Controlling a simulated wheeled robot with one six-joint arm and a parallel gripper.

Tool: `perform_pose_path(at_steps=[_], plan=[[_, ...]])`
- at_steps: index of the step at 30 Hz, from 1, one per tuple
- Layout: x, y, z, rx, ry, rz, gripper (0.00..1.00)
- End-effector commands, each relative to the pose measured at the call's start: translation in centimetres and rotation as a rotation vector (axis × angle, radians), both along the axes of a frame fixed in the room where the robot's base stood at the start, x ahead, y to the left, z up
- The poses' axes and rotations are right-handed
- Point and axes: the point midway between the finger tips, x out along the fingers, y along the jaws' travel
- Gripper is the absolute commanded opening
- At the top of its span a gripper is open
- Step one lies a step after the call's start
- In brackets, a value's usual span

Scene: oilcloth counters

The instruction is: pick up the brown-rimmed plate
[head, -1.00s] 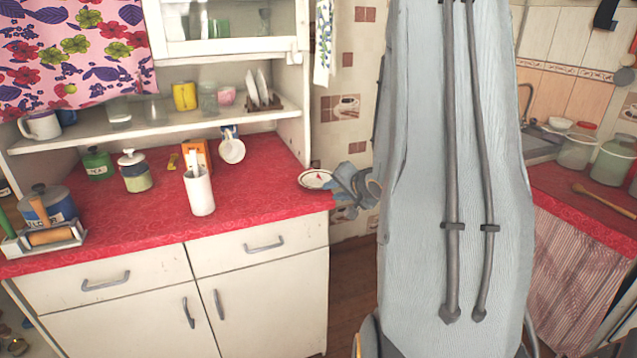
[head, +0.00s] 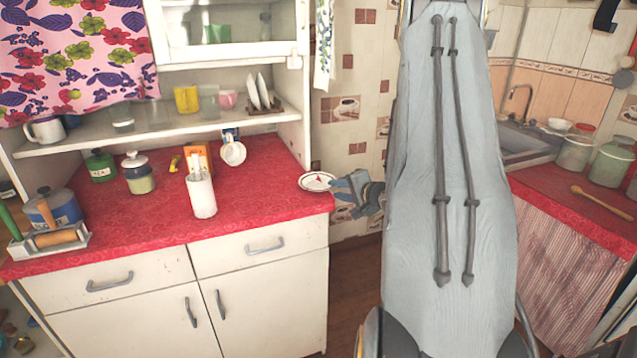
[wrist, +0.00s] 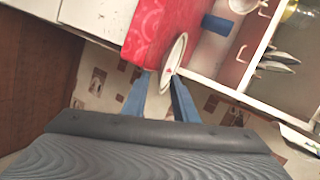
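The brown-rimmed plate (head: 317,181) is white with a thin dark rim and a small red mark. It lies on the red counter at its right end. In the wrist view the plate (wrist: 174,58) appears as a narrow ellipse, its near rim reaching between my fingertips. My gripper (head: 340,189) is just right of the plate, off the counter's end. In the wrist view my gripper (wrist: 162,77) has its blue fingers apart, one on each side of the rim. Whether a finger touches the plate cannot be told.
The red counter (head: 110,220) also holds a white cylindrical holder (head: 201,196), a mug (head: 232,153), an orange box (head: 197,157) and jars, left of the plate. A shelf (head: 160,129) and cabinet side stand behind. A sink counter (head: 575,190) is at the right.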

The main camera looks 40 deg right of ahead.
Motion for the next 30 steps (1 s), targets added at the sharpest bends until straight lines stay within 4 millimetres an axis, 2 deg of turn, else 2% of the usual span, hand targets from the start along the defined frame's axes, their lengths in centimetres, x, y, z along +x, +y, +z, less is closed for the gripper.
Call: perform_pose_path(at_steps=[3,10,14,15,26,30], plan=[[0.65,0.06,-0.28,0.0,0.001,0.001,0.26],[0.71,0.02,-0.35,0.0,0.001,0.0,0.24],[0.71,0.02,-0.33,0.0,0.001,0.0,0.02],[0.7,0.03,-0.32,0.0,0.001,0.0,0.0],[0.72,0.01,-0.23,-0.001,0.001,0.0,0.0],[0.75,-0.04,0.37,-0.001,-0.001,0.0,0.0]])
